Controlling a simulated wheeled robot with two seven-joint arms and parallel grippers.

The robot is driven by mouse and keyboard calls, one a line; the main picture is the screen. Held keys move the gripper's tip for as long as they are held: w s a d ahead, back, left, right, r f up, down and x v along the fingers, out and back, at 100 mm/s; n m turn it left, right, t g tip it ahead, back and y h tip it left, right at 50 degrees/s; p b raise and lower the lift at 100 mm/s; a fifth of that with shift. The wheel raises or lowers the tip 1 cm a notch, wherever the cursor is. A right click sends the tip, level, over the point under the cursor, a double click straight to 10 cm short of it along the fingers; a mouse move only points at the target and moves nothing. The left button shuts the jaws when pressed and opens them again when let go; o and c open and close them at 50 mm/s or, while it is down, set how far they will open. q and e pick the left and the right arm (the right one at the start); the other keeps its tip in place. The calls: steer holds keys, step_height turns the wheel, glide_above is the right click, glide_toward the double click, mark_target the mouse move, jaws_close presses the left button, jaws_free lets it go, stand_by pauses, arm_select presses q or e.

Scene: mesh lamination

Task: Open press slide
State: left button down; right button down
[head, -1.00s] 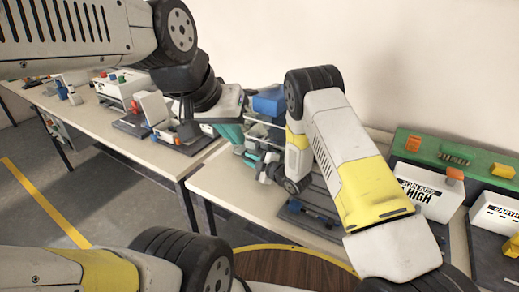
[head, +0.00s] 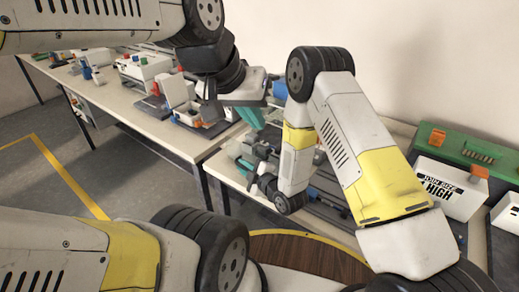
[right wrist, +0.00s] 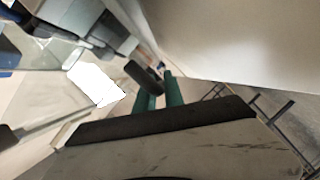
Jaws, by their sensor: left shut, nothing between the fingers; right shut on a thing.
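My left gripper (head: 250,117) is shut and empty. It points down from the upper left, above the near table. My right gripper (head: 244,164) is low over the near table's left end, beside the dark press base. In the right wrist view its green fingers (right wrist: 160,96) are shut on a dark rounded piece (right wrist: 145,76), which looks like a handle. The press (head: 325,190) shows as dark rails and a base behind my right forearm. A blue part (head: 280,91) shows behind the arms. My right arm hides much of the press, so the slide's position is unclear.
A white box marked HIGH (head: 447,188) stands at the right, before a green unit (head: 480,150). A second table (head: 165,135) at the left holds several devices, with a gap between the tables. A round wooden top (head: 305,258) lies in front.

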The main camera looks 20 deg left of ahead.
steer(key=c, duration=1.7)
jaws_free()
steer(key=v, duration=0.8)
steer(key=shift+a, duration=0.1)
steer(key=shift+f, duration=0.1)
